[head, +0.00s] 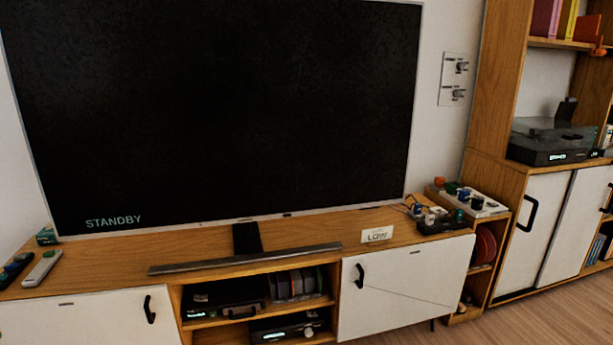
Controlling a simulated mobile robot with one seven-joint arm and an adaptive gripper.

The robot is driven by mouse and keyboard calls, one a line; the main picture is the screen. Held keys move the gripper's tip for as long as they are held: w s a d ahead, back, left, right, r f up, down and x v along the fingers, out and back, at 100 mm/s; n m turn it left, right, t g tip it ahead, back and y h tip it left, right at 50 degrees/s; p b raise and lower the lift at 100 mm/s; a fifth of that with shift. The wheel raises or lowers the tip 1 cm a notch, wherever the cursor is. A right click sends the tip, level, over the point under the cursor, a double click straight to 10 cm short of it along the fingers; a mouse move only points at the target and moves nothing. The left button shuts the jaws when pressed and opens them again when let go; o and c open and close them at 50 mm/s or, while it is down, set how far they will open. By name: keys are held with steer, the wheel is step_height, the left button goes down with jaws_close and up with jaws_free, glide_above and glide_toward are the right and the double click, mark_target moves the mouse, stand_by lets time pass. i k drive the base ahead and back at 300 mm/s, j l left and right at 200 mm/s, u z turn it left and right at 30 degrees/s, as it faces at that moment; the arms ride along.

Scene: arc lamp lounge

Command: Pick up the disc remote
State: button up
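One is a dark remote (13,270) with a few coloured spots, partly cut by the picture's left edge. The other is a light grey remote (42,267), close to its right. Both lie at a slant on the top. I cannot tell which one is the disc remote, as any labels are too small to read. My gripper is not in view.
A small green box (46,236) sits behind the remotes. A LOW card (377,235) and small gadgets are at right. Console top is clear between light remote and soundbar.

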mark_target(45, 264)
steer(key=u, duration=1.5)
steer(key=i+l+u, duration=0.25)
steer(key=i+l, duration=0.15)
steer(key=i+l+u, duration=0.25)
steer(key=i+l, duration=0.25)
steer(key=i+l+u, duration=0.25)
steer(key=i+l, duration=0.3)
steer(key=i+l+u, duration=0.2)
steer(key=i+l, duration=0.2)
steer(key=l, duration=0.3)
